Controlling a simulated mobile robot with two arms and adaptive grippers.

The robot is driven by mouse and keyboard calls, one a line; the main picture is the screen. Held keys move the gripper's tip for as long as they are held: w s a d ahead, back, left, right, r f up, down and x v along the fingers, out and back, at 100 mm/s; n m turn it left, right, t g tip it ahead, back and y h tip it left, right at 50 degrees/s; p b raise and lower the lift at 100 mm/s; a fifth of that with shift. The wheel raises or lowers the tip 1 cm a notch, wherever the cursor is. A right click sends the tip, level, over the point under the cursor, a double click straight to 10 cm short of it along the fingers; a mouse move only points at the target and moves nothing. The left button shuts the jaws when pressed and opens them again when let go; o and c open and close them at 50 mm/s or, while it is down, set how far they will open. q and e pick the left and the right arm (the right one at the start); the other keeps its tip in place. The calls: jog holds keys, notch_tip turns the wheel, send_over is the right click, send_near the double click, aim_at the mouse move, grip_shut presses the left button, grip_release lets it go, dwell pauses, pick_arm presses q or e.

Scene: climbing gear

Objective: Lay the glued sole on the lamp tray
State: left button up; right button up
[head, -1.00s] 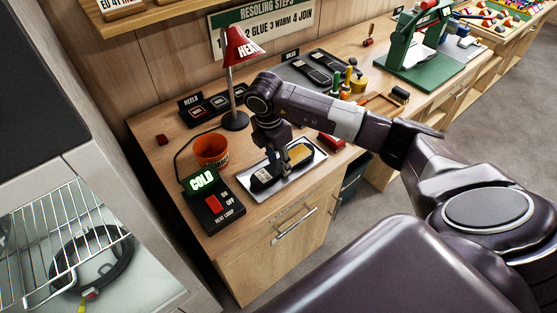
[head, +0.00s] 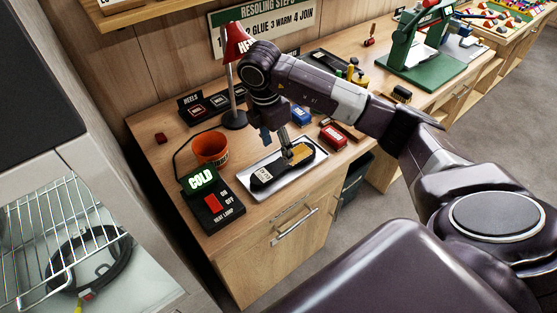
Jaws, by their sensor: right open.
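The sole (head: 262,177), dark with a tan-yellow part and a small pale label, lies flat on the silver lamp tray (head: 262,196) at the front of the bench. It lies lengthwise along the tray, within its rim. My right gripper (head: 277,144) is open and empty just above the sole, fingers pointing down. One finger overlaps the sole in the picture; whether it touches cannot be told. The red-shaded heat lamp (head: 237,108) stands behind the tray, its shade partly hidden by my right arm. My left gripper is not in view.
An orange pot (head: 210,149) and a heat lamp switch box (head: 211,213) with a lit green COLD sign stand left of the tray. A red block (head: 333,137) and a blue block (head: 301,115) lie right of and behind it. A green press (head: 423,50) stands further right.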

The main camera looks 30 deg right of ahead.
jog(key=r, duration=0.6)
jog(key=shift+a, duration=0.4)
jog(key=shift+s+f, duration=0.1)
jog(key=shift+f, duration=0.05)
